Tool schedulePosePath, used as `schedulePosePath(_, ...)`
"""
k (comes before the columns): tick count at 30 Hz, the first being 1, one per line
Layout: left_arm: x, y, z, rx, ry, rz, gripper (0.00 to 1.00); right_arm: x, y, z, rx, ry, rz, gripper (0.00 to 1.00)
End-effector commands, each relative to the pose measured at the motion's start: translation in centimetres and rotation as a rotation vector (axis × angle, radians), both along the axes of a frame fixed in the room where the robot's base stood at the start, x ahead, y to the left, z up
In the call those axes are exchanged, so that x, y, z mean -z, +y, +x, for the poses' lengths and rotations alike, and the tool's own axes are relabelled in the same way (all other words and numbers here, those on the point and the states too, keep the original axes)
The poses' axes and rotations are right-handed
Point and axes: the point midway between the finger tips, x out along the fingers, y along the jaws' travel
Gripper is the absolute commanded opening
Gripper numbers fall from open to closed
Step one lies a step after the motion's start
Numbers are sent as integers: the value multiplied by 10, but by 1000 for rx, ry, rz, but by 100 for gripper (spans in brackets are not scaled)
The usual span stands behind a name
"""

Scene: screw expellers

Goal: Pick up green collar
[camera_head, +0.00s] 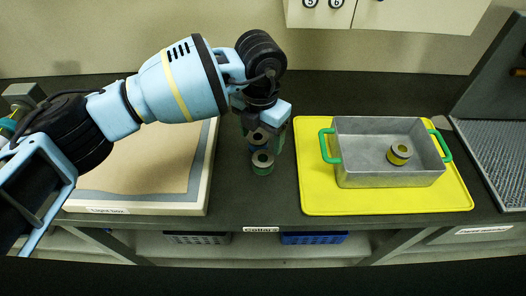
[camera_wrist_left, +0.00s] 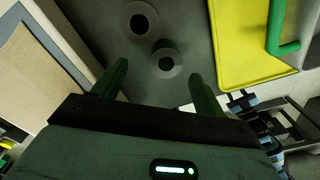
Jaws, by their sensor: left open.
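The green collar (camera_head: 262,163) is a short ring with a grey top and green side, standing on the dark bench between the light box and the yellow mat. A second, bluish collar (camera_head: 258,138) stands just behind it, partly hidden by my gripper. My left gripper (camera_head: 266,135) is open and points down above the collars. In the left wrist view, the nearer collar (camera_wrist_left: 167,62), apparently the green one, appears between the spread fingers (camera_wrist_left: 159,70); its side colour is unclear there. The other collar (camera_wrist_left: 140,18) is farther up. I see no contact. My right gripper is out of view.
A grey metal tray (camera_head: 375,178) with green handles stands on the yellow mat (camera_head: 330,205), holding a yellow-sided collar (camera_head: 399,154). The light box (camera_head: 150,198) lies left of the collars. Bare bench lies in front of the green collar. A mesh-floored fixture (camera_head: 495,165) stands far right.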

Motion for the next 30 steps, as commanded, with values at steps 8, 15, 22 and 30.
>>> schedulePosePath(8, 20, 0, -1, 0, 3, 0, 72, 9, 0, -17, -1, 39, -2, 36)
schedulePosePath(15, 27, -1, -2, 0, 2, -1, 72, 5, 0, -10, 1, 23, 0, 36)
schedulePosePath(22, 47, -2, -9, 0, 3, 0, 72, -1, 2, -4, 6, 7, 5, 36)
schedulePosePath(30, 78, -3, -12, 0, 3, -2, 72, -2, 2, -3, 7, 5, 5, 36)
